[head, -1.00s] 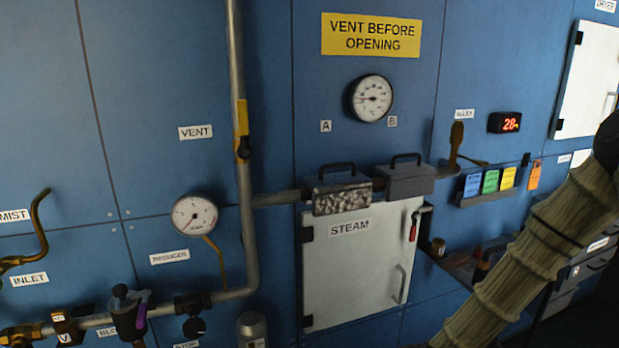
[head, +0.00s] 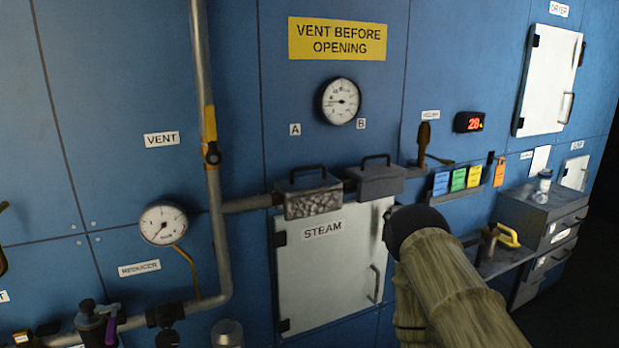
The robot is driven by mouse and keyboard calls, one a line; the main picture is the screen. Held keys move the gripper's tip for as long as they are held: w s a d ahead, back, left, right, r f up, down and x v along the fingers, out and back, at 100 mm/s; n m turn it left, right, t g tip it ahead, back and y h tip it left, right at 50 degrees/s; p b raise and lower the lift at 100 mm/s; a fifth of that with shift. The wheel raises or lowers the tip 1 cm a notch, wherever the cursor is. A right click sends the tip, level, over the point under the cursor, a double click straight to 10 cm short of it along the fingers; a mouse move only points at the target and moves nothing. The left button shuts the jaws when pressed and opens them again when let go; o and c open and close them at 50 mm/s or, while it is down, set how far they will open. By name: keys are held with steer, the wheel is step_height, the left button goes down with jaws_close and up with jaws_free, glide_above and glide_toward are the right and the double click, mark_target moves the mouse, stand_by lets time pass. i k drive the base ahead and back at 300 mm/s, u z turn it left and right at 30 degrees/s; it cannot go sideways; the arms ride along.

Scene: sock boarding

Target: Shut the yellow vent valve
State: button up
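The yellow vent valve (head: 209,133) is on the vertical grey pipe, just right of the VENT label (head: 162,139). Its yellow lever lies upright along the pipe, above a dark pivot. My sleeved arm (head: 450,285) rises from the bottom edge, right of the middle, and ends in a dark rounded part in front of the steam door's right side. My gripper does not show, and nothing of mine is touching the valve.
A pressure gauge (head: 163,223) stands out left of the pipe. The white STEAM door (head: 325,270) is shut, with two handled boxes above it. A shelf at right holds a yellow-handled fitting (head: 506,236). The wall around the valve is clear.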

mark_target(213, 157)
steer(key=z, duration=0.95)
steer(key=k, duration=0.95)
steer(key=u, duration=1)
steer(key=i, duration=0.5)
